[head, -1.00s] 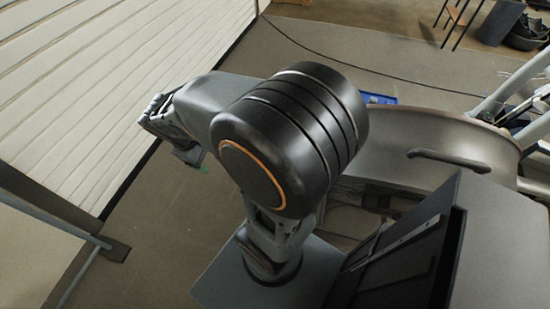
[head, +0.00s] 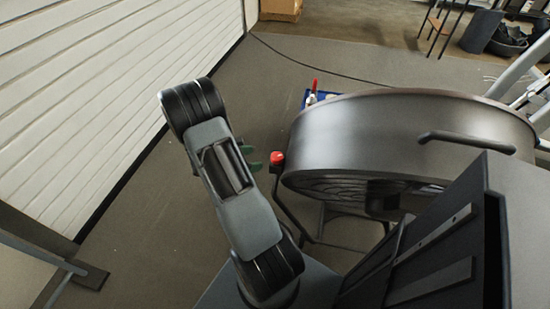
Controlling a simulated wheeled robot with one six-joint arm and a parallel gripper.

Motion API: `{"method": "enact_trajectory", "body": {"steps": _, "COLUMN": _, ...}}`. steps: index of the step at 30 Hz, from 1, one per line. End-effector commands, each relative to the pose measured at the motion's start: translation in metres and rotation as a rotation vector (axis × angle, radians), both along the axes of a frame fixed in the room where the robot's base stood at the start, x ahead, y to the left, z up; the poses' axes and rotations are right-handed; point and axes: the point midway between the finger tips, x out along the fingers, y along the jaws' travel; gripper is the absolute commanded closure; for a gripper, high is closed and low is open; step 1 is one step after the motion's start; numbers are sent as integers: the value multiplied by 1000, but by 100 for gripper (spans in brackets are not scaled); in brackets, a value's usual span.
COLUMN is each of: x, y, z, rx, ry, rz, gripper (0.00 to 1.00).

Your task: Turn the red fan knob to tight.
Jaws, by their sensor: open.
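The red fan knob (head: 277,158) shows at the left side of the large dark round fan drum (head: 400,130) in the head view. My gripper (head: 251,158) is just left of the knob, mostly hidden behind my arm. Only its green fingertips stick out past the arm's right edge, apart in the picture and pointing toward the knob. It is open and holds nothing that I can see. A small gap shows between the fingertips and the knob. I cannot tell the depth between them, nor the knob's turn angle.
The fan stands on a dark tubular frame (head: 292,215). A blue item (head: 331,96) with a red-tipped tool (head: 314,86) lies behind the fan. A white slatted door (head: 90,85) runs along the left. Grey floor is clear between door and arm. A cardboard box (head: 281,10) sits at the back.

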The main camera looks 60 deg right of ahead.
Motion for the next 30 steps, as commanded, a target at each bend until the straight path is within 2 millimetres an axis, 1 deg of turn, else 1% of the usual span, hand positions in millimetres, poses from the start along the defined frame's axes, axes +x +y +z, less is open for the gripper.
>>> {"method": "enact_trajectory", "body": {"steps": 1, "x": -7, "y": -8, "z": -6, "rx": 1, "ry": 1, "rz": -7, "gripper": 20}}
{"method": "enact_trajectory", "body": {"steps": 3, "x": -14, "y": -19, "z": -12, "rx": 2, "ry": 2, "rz": -6, "gripper": 20}}
{"method": "enact_trajectory", "body": {"steps": 9, "x": -31, "y": -48, "z": -25, "rx": 2, "ry": 0, "rz": -6, "gripper": 20}}
{"method": "enact_trajectory", "body": {"steps": 15, "x": -42, "y": -68, "z": -34, "rx": 0, "ry": -1, "rz": -4, "gripper": 20}}
{"method": "enact_trajectory", "body": {"steps": 21, "x": -48, "y": -78, "z": -38, "rx": 1, "ry": -1, "rz": -1, "gripper": 20}}
{"method": "enact_trajectory", "body": {"steps": 30, "x": -48, "y": -79, "z": -39, "rx": 1, "ry": -2, "rz": 0, "gripper": 20}}
